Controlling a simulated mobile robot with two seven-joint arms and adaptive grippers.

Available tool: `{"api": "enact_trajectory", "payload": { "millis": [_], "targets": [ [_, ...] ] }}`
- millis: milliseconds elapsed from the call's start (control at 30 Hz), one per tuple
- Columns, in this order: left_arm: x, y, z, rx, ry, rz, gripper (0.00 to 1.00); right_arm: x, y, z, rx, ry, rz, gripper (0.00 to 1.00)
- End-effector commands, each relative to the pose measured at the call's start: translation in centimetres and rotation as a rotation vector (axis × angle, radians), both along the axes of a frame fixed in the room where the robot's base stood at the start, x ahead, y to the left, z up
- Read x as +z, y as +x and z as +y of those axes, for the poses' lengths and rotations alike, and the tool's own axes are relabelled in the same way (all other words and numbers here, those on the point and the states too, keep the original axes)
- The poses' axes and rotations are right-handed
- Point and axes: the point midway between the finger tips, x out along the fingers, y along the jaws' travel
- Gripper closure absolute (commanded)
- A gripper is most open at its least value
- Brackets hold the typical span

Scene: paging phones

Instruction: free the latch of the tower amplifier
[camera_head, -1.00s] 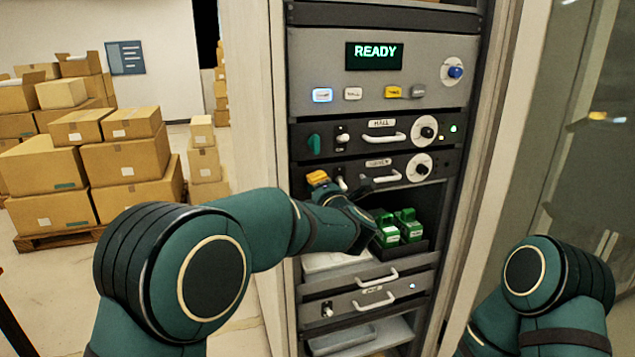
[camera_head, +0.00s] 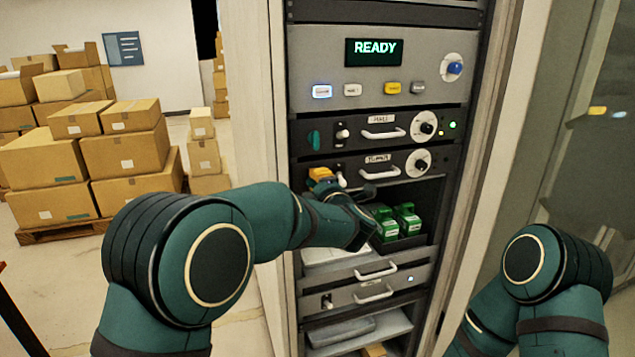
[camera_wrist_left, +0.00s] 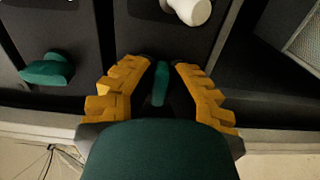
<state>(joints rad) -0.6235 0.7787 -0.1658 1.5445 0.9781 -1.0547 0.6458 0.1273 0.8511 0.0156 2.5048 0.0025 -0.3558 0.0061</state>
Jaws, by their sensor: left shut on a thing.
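The second black amplifier (camera_head: 405,172) from the top sits in the rack, with a handle and a round dial; I cannot read its label surely. Its green latch (camera_wrist_left: 160,83) is between the yellow fingers of my left gripper (camera_head: 321,176) at the unit's left end. In the left wrist view the gripper (camera_wrist_left: 160,88) is shut on this latch, which stands at about a right angle to the green latch (camera_wrist_left: 47,70) of the unit above. In the head view the gripper hides the held latch. My right gripper is out of view; only that arm shows.
A white toggle switch (camera_wrist_left: 187,10) is close beside the held latch. The upper amplifier (camera_head: 385,133) is just above. Green modules (camera_head: 408,219) stand in an open bay below, near my left wrist. A panel with a READY display (camera_head: 374,52) is above.

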Motion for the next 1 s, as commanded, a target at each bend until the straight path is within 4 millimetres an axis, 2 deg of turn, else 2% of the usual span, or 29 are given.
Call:
{"api": "enact_trajectory", "payload": {
  "millis": [67, 100, 167, 567, 667, 1000],
  "targets": [
    [0.3, 0.1, 0.1, 0.002, 0.0, -0.005, 1.0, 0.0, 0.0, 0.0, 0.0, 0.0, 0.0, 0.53],
    [0.3, 0.1, 0.1, 0.002, 0.0, -0.005, 0.75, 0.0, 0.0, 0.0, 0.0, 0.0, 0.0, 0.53],
    [0.3, 0.0, 0.1, 0.002, 0.0, -0.005, 0.56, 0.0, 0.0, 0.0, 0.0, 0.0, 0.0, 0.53],
    [0.1, -0.5, -0.2, 0.0, -0.001, -0.001, 0.56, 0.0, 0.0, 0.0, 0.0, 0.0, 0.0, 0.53],
    [0.1, -1.6, -0.6, -0.002, -0.001, 0.0, 0.56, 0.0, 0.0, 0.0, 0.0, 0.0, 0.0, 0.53],
    [0.1, -8.0, -2.6, -0.001, 0.0, -0.002, 0.56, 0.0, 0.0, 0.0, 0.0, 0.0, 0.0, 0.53]
  ]
}}
